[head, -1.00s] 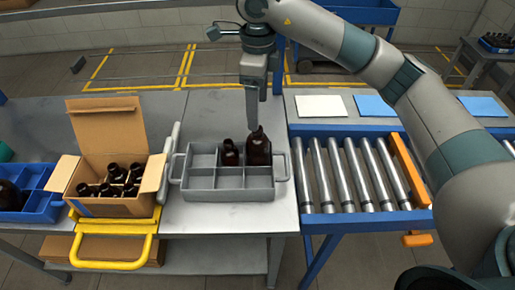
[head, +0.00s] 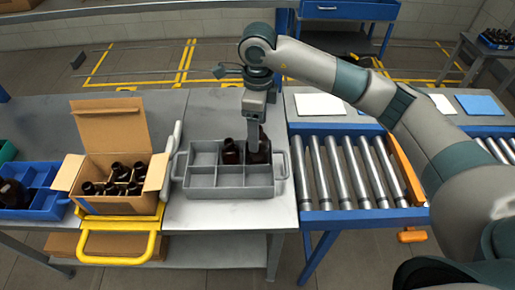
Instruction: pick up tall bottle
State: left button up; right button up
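The tall dark amber bottle (head: 260,155) stands upright in a back-right compartment of the grey divided tray (head: 230,194). A shorter amber bottle (head: 230,155) stands in the compartment to its left. My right gripper (head: 255,143) points down at the tall bottle's neck, its fingers overlapping the neck and upper body in the head view. The fingers are seen edge-on, so I cannot tell whether they are open or shut on it. The bottle's neck is partly hidden behind them. My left gripper is out of view.
An open cardboard box (head: 120,204) with several amber bottles stands left of the tray, on a yellow-handled carrier (head: 118,246). A blue crate (head: 50,208) is at far left. A roller conveyor (head: 350,172) is at right. The tray's front compartments look empty.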

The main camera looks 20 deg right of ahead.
jog(key=shift+s+f+p, duration=0.1)
jog(key=shift+f+p, duration=0.2)
jog(key=shift+p, duration=0.1)
jog(key=f, duration=0.1)
jog(key=f+p, duration=0.2)
jog(key=shift+s+a+f, duration=0.1)
jog(key=shift+s+f, duration=0.2)
jog(key=shift+f, duration=0.05)
jog(key=shift+w+f, duration=0.1)
jog(key=shift+f, duration=0.35)
jog(key=c, duration=1.3)
